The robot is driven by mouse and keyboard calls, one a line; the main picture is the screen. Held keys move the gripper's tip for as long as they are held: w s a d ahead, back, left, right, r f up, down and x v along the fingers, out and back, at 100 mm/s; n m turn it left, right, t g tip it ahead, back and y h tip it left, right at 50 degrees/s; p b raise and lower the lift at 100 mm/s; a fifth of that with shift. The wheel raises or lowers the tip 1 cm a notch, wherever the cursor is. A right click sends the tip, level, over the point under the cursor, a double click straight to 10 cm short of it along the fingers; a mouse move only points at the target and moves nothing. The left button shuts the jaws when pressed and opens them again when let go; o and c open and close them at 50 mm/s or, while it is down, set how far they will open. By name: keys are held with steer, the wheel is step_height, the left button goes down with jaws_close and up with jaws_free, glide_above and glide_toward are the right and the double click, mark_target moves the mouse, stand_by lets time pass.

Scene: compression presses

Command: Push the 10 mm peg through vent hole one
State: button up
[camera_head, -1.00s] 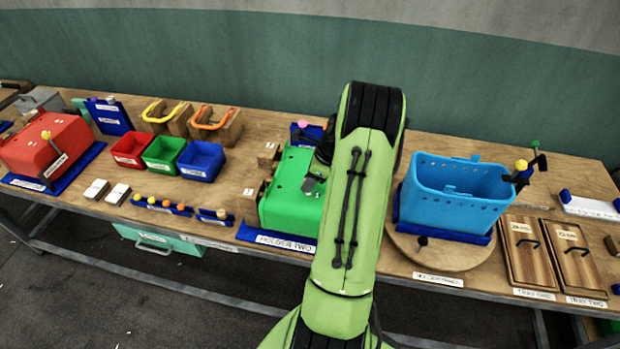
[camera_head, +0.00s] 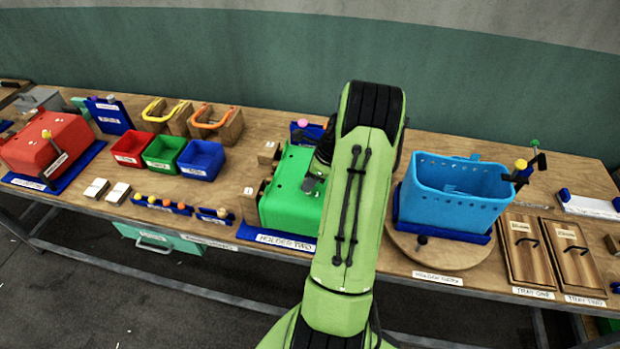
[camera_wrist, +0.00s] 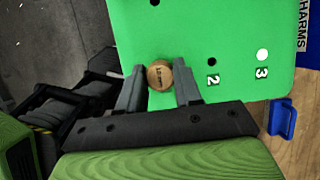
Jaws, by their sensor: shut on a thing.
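The peg (camera_wrist: 159,75) shows its round wooden end, marked with what reads as 10 mm, in the wrist view. My gripper (camera_wrist: 159,88) is shut on it, one grey finger on each side. The peg is over the green block face (camera_wrist: 190,30); how deep it sits, or whether it is in a hole, cannot be told. A dark hole beside the number 2 (camera_wrist: 212,80) and a white spot above the number 3 (camera_wrist: 262,55) lie to the right. No number 1 is visible. In the head view the green block (camera_head: 292,205) stands on Holder Two, with my arm covering its right side.
A blue perforated basket (camera_head: 455,195) stands on a round board right of my arm. Red, green and blue bins (camera_head: 202,160) and a red block (camera_head: 45,143) are to the left. Two wooden trays (camera_head: 525,255) lie at the right front. A blue bracket (camera_wrist: 283,120) is beside the green block.

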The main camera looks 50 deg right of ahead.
steer(key=shift+f, duration=0.35)
stand_by(0.7)
steer(key=shift+r+p, duration=1.1)
steer(key=shift+r, duration=1.9)
